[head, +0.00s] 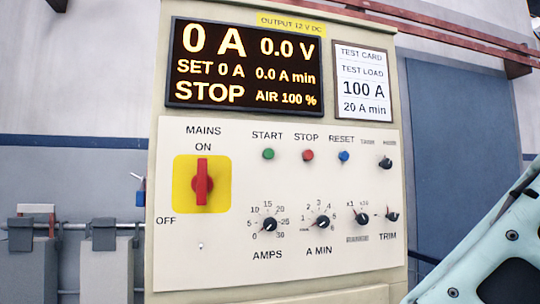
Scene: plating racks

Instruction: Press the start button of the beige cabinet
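The beige cabinet (276,287) fills the middle of the head view. Its green start button (268,154) sits under the word START on the white panel, left of the red stop button (307,155) and the blue reset button (344,156). The red mains switch (202,183) on a yellow plate stands upright, pointing at ON. The display (245,66) reads 0 A, 0.0 V, SET 0 A, 0.0 A min, STOP, AIR 100 %. My gripper is not in view; only a pale piece of my arm shows at the lower right.
Several black knobs, including the amps knob (269,224), line the lower panel. A test card (363,82) reads 100 A, 20 A min. Grey boxes (106,262) and a pipe are at the left. A blue door (465,140) is behind at the right.

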